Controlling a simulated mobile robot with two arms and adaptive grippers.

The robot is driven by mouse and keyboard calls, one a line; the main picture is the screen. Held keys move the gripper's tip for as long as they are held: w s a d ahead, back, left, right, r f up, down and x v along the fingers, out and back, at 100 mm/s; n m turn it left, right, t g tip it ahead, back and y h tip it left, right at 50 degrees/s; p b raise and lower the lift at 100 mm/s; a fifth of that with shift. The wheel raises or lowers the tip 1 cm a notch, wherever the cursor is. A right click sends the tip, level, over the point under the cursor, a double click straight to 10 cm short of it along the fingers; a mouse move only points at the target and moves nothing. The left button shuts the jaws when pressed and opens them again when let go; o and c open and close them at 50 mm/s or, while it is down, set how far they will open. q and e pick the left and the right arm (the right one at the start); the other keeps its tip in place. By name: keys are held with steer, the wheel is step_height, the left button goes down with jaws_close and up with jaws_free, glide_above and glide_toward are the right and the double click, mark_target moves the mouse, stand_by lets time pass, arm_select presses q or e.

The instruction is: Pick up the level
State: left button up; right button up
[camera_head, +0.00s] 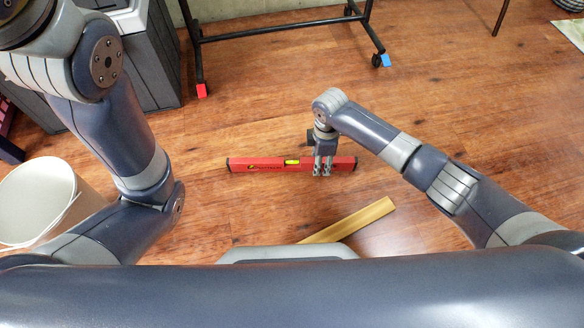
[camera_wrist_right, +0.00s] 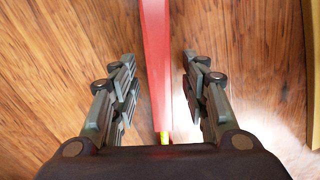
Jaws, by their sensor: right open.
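The level (camera_head: 262,164) is a long red bar with a yellow vial, lying on the wooden floor in the middle of the head view. My right gripper (camera_head: 322,172) is over the right half of the level, pointing down. In the right wrist view the red level (camera_wrist_right: 156,60) runs between the two open fingers of my right gripper (camera_wrist_right: 160,85), with a gap on each side. The part of the level under the palm is hidden. My left arm shows at the left of the head view, but its gripper is not in view.
A wooden plank (camera_head: 350,221) lies on the floor nearer to me. A white bucket (camera_head: 38,200) stands at the left, near a grey cabinet (camera_head: 158,50). A black wheeled stand (camera_head: 285,28) is at the back. The floor right of the level is clear.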

steer(key=shift+f+b, duration=0.4)
steer(key=shift+f, duration=0.45)
steer(key=shift+r, duration=0.1)
steer(key=shift+c, duration=0.3)
jaws_close()
